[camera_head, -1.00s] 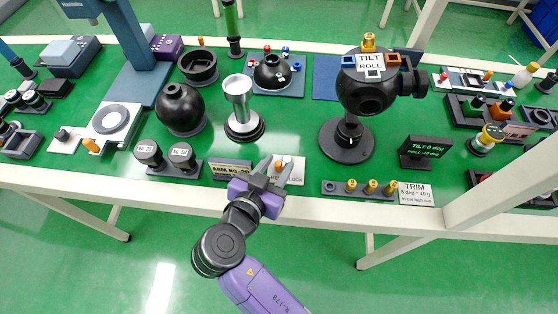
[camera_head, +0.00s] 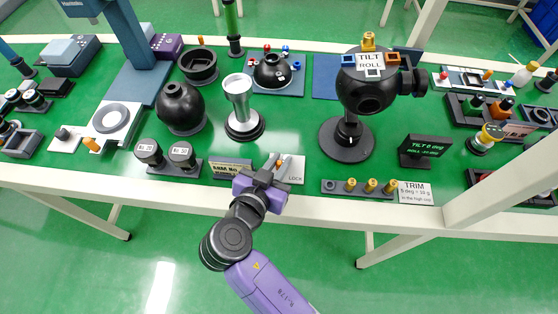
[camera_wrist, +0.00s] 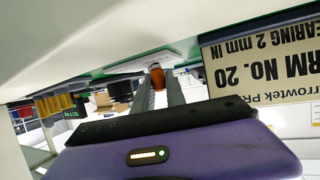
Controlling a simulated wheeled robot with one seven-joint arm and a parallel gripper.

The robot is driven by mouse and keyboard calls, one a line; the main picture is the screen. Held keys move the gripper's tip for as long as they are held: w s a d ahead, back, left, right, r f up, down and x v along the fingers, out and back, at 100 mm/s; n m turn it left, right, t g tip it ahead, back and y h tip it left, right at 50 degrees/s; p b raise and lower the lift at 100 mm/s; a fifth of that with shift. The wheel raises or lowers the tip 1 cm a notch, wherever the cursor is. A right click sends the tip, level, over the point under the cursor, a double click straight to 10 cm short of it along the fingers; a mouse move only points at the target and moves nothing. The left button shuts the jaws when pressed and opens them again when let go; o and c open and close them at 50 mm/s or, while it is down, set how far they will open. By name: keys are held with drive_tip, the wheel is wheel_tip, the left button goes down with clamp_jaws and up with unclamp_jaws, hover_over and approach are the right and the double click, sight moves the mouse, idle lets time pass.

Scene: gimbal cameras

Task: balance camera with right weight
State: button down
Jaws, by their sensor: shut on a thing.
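The camera gimbal is a black ball (camera_head: 362,93) on a round stand, labelled TILT and ROLL. A brass weight (camera_head: 368,41) sits on its top. A small display (camera_head: 425,147) reads TILT 0 deg, with the roll line hard to read. My gripper (camera_head: 275,168) is at the front table edge by the LOCK plate (camera_head: 295,172), shut on an orange peg (camera_wrist: 157,77).
The ARM No. 20 sign (camera_head: 231,169) stands just left of my gripper. The TRIM card (camera_head: 415,193) is right of the rack. A white table post (camera_head: 500,180) rises at right.

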sight(292, 171)
drive_tip(key=n+y, duration=0.1)
drive_tip(key=d+n+y+p, duration=0.1)
drive_tip(key=y, duration=0.1)
drive_tip(key=n+y+p, duration=0.1)
drive_tip(key=shift+s+d+r+n+t, duration=0.2)
drive_tip(key=shift+s+n+t, duration=0.1)
drive_tip(key=shift+n, duration=0.1)
drive_tip(key=n+y+p, duration=0.1)
drive_tip(key=y+p, duration=0.1)
drive_tip(key=p, duration=0.1)
drive_tip(key=n+y+p, duration=0.2)
drive_tip(key=p, duration=0.1)
drive_tip(key=shift+d+r+n+y, duration=0.1)
drive_tip(key=shift+d+n+y, duration=0.2)
drive_tip(key=shift+d, duration=0.05)
drive_tip(key=shift+w+d+n+g+y+p, duration=0.15)
drive_tip(key=shift+n+g+y+p, duration=0.45)
drive_tip(key=shift+n+y+p, duration=0.5)
drive_tip(key=shift+d+f+n+g+y+b, duration=0.25)
drive_tip(key=shift+f+n+g+y+b, duration=0.35)
drive_tip(key=shift+b, duration=0.3)
drive_tip(key=shift+w+d+r+n+y+b, duration=0.15)
drive_tip(key=shift+n+y+b, duration=0.3)
drive_tip(key=shift+b, duration=0.65)
drive_tip(key=shift+d+r+g+b, duration=0.15)
drive_tip(key=shift+g+b, duration=0.25)
drive_tip(key=shift+b, duration=0.15)
